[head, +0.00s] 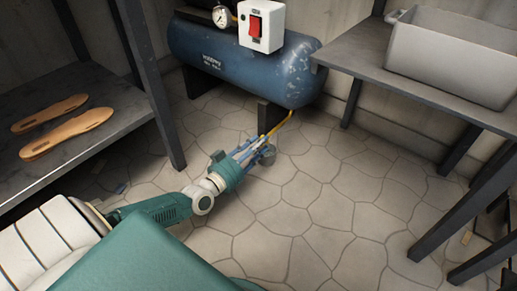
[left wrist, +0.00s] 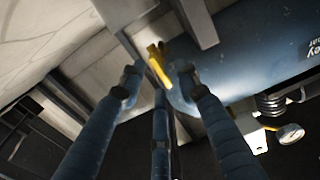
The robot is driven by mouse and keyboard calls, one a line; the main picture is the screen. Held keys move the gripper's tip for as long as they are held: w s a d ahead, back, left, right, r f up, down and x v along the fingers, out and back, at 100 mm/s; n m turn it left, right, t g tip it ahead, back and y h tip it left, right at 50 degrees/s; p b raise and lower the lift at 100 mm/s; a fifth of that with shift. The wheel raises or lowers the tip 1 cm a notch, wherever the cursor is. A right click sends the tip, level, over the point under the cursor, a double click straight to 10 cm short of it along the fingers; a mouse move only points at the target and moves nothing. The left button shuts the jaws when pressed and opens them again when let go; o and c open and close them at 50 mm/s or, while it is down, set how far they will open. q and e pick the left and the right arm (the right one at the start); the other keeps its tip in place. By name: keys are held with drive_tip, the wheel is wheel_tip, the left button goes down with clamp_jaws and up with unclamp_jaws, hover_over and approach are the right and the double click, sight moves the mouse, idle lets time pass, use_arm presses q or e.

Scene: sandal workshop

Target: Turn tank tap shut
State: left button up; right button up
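The blue tank (head: 235,62) lies on its side against the back wall. A thin yellow part, which looks like the tap (head: 288,119), runs down from its underside towards my left gripper (head: 266,144). In the left wrist view the yellow tap (left wrist: 160,66) lies just beyond and between the spread fingertips of my left gripper (left wrist: 159,82). The fingers are apart, with visible room around the yellow part. I cannot tell whether any finger touches it. The tank also fills the upper right there (left wrist: 250,60). My right gripper is in neither view.
A white box with a red switch (head: 255,25) and a gauge (head: 220,17) sit on the tank. A shelf (head: 95,90) with two sandal soles (head: 67,134) stands left. A bench (head: 350,48) with a grey bin (head: 450,60) stands right. Stone floor (head: 330,210) between is clear.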

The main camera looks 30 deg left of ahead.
use_arm(q)
clamp_jaws()
drive_tip(key=shift+d+f+m+p, duration=0.15)
drive_tip(key=shift+m+p, duration=1.65)
drive_tip(key=shift+m, duration=1.15)
drive_tip(key=shift+a+f+m+p, duration=0.1)
drive_tip(key=shift+f+m+p, duration=0.1)
drive_tip(key=shift+m+p, duration=2.2)
drive_tip(key=shift+d+f+m+p, duration=0.15)
drive_tip(key=shift+m+p, duration=1.05)
drive_tip(key=shift+m, duration=2.35)
drive_tip(key=shift+a+m, duration=0.1)
drive_tip(key=shift+m, duration=0.2)
